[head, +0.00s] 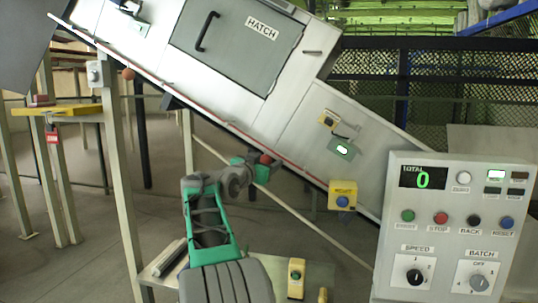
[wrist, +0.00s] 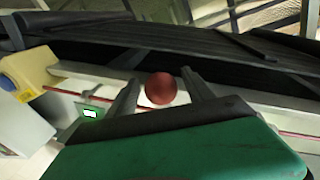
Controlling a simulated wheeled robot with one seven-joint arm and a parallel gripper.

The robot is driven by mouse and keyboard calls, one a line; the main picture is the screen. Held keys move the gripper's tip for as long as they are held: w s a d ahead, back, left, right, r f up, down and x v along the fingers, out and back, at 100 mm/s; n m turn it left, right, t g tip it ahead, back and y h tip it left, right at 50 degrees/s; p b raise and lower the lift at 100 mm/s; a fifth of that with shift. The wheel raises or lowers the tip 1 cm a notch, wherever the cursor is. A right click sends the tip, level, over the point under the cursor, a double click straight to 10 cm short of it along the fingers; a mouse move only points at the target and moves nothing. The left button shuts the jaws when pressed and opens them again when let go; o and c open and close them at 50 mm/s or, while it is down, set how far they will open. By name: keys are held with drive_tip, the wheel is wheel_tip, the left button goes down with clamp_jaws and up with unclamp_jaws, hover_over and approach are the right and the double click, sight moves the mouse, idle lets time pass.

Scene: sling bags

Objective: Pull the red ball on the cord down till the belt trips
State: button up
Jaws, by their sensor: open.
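A red ball (head: 266,159) sits on the red cord (head: 215,118), which runs along the lower edge of the sloping grey conveyor housing (head: 305,115). My gripper (head: 258,166) is at this ball. In the wrist view the red ball (wrist: 160,88) lies between my open gripper's fingertips (wrist: 161,92), with a finger on either side. A gap shows by the right finger; contact on the left is unclear. A green lamp (head: 343,150) is lit on the housing. It also shows in the wrist view (wrist: 90,113).
A second, brownish-red ball (head: 128,74) is by a grey box (head: 97,73) on a post. A yellow reset box (head: 343,195) hangs right of my gripper. A control panel (head: 455,225) reading 0 stands at the right. A yellow ledge (head: 58,110) is at the left.

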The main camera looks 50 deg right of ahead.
drive_tip(key=shift+x, duration=1.2)
clamp_jaws()
drive_tip(key=shift+f, duration=0.1)
